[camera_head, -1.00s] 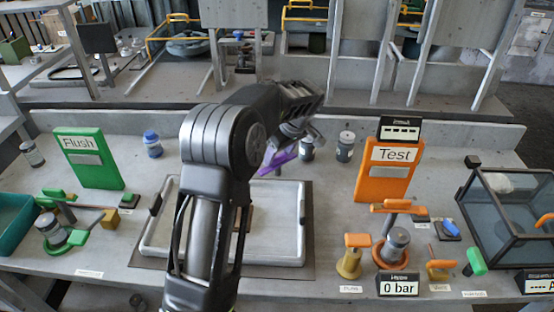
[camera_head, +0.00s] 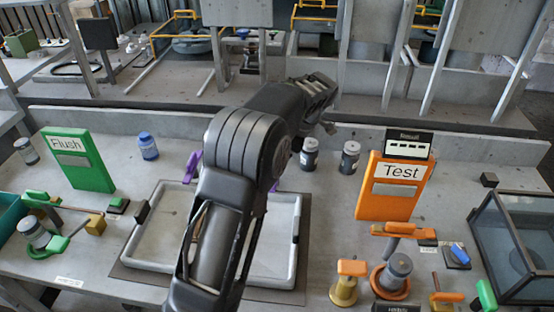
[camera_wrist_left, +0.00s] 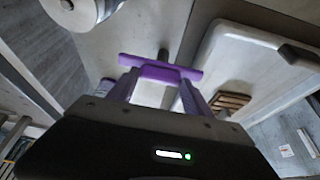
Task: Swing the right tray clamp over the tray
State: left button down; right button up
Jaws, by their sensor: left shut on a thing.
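The right tray clamp, a purple bar (camera_wrist_left: 160,68), lies across between my left fingertips in the wrist view. My left gripper (camera_wrist_left: 158,84) is shut on it. The bar's right end is close to the white tray wall (camera_wrist_left: 207,62); I cannot tell whether it overlaps the rim. In the head view a small purple part (camera_head: 277,185) shows behind the tray (camera_head: 285,280), just right of my left arm. Another purple piece (camera_head: 192,165) stands at the tray's back left. My right gripper is not in view.
Two lidded jars (camera_head: 309,154) stand behind the tray; a round canister (camera_wrist_left: 82,8) is close in the wrist view. The orange Test panel (camera_head: 392,187) is to the right, the green Flush panel (camera_head: 78,160) to the left. Bench between tray and jars is clear.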

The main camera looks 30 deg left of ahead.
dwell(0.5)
pick_arm(q)
jog(key=shift+c, duration=2.2)
grip_release()
jog(key=shift+r, duration=0.1)
jog(key=shift+w+d+r, duration=0.1)
jog(key=shift+d+r, duration=0.05)
jog(key=shift+r, duration=0.05)
jog(key=p+v, duration=0.5)
jog(key=v, duration=0.2)
